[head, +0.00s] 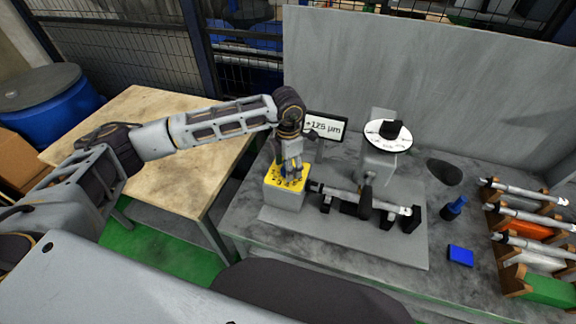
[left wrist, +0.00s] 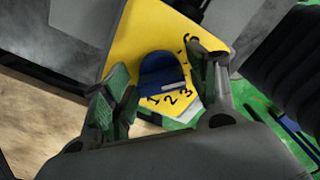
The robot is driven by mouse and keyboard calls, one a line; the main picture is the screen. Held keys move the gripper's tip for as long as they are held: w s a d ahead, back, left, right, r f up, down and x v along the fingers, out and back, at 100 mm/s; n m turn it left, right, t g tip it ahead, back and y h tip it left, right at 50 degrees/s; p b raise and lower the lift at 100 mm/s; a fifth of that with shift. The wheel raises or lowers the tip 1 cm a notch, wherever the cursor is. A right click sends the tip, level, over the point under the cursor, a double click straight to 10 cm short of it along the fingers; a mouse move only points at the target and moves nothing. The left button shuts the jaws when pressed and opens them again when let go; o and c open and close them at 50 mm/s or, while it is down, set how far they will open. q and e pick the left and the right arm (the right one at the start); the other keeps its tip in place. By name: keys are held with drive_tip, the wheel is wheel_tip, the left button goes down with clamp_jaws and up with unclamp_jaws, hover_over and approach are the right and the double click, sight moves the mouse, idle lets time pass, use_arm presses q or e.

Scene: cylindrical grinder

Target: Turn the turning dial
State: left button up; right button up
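The turning dial is a blue knob (left wrist: 160,70) with a white mark on its near side. It sits on a yellow plate (left wrist: 125,45) with black numerals, of which 1, 2 and 3 are readable. In the head view the yellow plate (head: 272,184) tops a grey box at the left end of the machine, and my gripper mostly hides the knob. My left gripper (head: 291,174) points down over the plate. In the left wrist view my left gripper (left wrist: 163,88) is open, its fingers on either side of the knob with visible gaps. My right gripper is not in view.
A display (head: 325,126) reading +12.5 µm stands behind the box. A shaft (head: 345,196) lies on the machine, with a grey stand and round white dial (head: 388,136) behind. A blue block (head: 460,256) and a rack of shafts (head: 528,215) are at right.

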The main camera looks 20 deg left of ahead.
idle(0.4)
use_arm(q)
wheel_tip(320, 180, up, 12)
idle(0.7)
drive_tip(key=shift+s+f, duration=0.1)
idle(0.5)
